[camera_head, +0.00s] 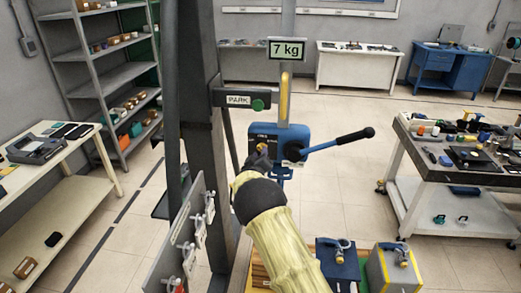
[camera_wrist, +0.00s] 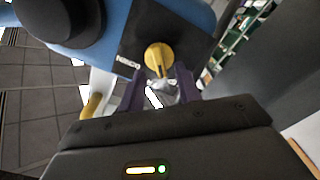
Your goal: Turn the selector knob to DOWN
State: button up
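The yellow selector knob (camera_wrist: 158,57) sits on a black plate on a blue housing (camera_wrist: 110,22). A small white label beside it is too blurred to read. The blue housing also shows in the head view (camera_head: 278,130), on an upright post, with a black-handled lever sticking out to the right. My gripper (camera_wrist: 160,74) is open, with its two dark purple fingers apart. The fingertips are at the lower edge of the knob, one toward each side; I cannot tell whether they touch it. In the head view my gripper (camera_head: 260,156) is just in front of the housing, partly hidden by my wrist.
A "PARK" sign with a green button (camera_head: 257,105) is above left of the housing, on a dark column (camera_head: 202,130). The lever (camera_head: 340,141) reaches out to the right. A "7 kg" sign (camera_head: 287,49) is above. Blue and grey boxes (camera_head: 392,268) stand below right.

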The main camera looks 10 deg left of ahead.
jog(key=shift+w+p, duration=0.3)
jog(key=shift+w, duration=0.65)
